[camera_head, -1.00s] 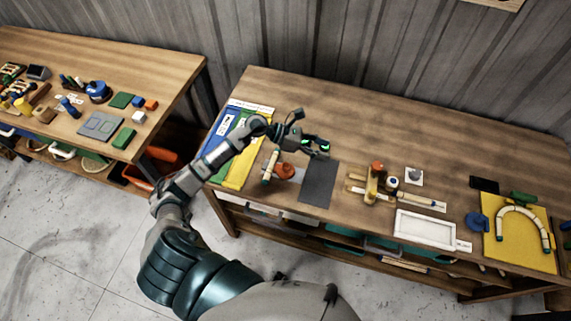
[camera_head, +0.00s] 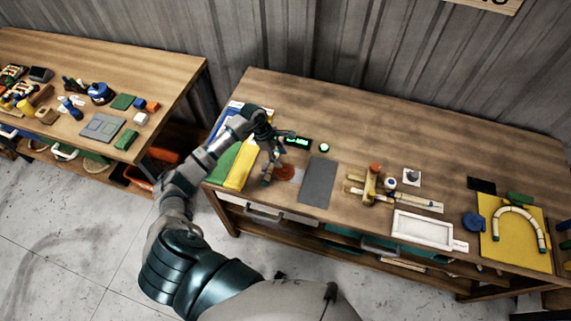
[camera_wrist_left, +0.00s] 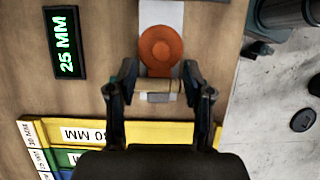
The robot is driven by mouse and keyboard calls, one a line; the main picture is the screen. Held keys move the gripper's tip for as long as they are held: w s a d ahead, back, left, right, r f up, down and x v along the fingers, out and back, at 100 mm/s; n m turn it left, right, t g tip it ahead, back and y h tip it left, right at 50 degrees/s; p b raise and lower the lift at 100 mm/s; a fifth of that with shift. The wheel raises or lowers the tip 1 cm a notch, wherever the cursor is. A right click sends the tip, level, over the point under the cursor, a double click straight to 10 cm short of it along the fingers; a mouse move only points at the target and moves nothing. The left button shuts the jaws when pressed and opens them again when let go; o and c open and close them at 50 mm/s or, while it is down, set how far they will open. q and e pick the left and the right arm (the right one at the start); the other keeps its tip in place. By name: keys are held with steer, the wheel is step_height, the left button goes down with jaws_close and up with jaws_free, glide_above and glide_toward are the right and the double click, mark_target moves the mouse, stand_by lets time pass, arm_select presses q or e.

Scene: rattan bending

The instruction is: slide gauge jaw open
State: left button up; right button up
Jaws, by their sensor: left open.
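My left gripper (camera_head: 270,177) is open and points down near the left end of the table. In the left wrist view its two fingers (camera_wrist_left: 159,80) stand on either side of a short tan rod (camera_wrist_left: 160,85), beside an orange round knob (camera_wrist_left: 161,48) on a pale strip. I cannot tell whether the fingers touch the rod. The knob also shows in the head view (camera_head: 285,172); the arm hides most of the rod there. A wooden gauge-like device (camera_head: 371,184) with an orange top stands farther right; I cannot tell which piece is the gauge jaw. My right gripper is out of view.
A black display (camera_wrist_left: 67,44) reads 25 MM. A yellow strip (camera_wrist_left: 140,133) marked in MM lies close to the fingers. A dark grey mat (camera_head: 318,182), a white tray (camera_head: 422,229) and a yellow board (camera_head: 510,245) lie to the right.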

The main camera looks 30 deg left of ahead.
mark_target(285, 166)
arm_select(q)
steer(key=x, duration=0.6)
steer(key=shift+f+p, duration=0.15)
steer(key=shift+p, duration=0.2)
jaws_close()
